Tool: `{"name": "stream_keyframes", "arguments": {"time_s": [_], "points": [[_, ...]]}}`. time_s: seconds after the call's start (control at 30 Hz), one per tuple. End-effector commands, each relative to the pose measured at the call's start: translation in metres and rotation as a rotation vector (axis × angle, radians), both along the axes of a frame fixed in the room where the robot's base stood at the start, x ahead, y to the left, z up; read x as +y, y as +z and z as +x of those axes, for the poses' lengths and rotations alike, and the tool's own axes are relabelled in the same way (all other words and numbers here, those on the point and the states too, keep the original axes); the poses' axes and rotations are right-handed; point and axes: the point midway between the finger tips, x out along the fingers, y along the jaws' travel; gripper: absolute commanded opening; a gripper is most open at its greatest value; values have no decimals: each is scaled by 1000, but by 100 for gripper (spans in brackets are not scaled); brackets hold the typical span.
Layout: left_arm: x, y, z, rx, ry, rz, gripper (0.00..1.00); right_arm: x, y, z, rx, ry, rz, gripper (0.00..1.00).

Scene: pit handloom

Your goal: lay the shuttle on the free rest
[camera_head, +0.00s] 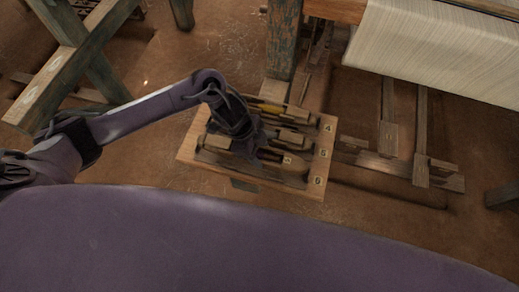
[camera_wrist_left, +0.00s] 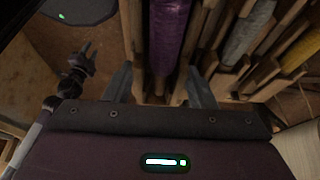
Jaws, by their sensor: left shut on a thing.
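My left gripper (camera_head: 250,150) is over the wooden rest board (camera_head: 190,154). In the left wrist view, its two fingers (camera_wrist_left: 160,90) are shut on a wooden shuttle wound with purple yarn (camera_wrist_left: 172,35). In the head view my wrist hides most of that shuttle, and I cannot tell whether it touches the board. The board has wooden rest blocks and number tags along its right side. A dark claw at the left of the left wrist view, seemingly my right gripper (camera_wrist_left: 80,65), is small and dim. I cannot tell which rest is free.
Other shuttles lie on the board, one with yellow yarn (camera_head: 268,107) and, in the wrist view, one with grey-green yarn (camera_wrist_left: 238,30). The loom post (camera_head: 283,40) stands right behind the board. Pale cloth (camera_head: 435,50) and treadles (camera_head: 390,140) are to the right.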

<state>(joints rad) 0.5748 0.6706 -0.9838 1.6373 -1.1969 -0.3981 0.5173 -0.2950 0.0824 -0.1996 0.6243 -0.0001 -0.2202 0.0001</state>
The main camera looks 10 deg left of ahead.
Motion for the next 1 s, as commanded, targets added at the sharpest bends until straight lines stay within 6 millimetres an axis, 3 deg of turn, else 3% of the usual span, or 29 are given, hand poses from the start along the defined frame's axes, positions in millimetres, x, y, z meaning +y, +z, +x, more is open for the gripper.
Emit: {"name": "stream_keyframes", "arguments": {"time_s": [0.43,0.87,0.9,1.0], "points": [[0,-37,0,0,1,-1,20,4,-25,-5,7,-1,5,36],[0,-42,0,-1,-1,-1,20,3,-28,-8,11,-1,4,36],[0,-42,0,-1,-1,-1,53,3,-28,-8,11,-1,4,36],[0,-42,0,-1,-1,-1,66,3,-28,-8,11,-1,4,36]]}}
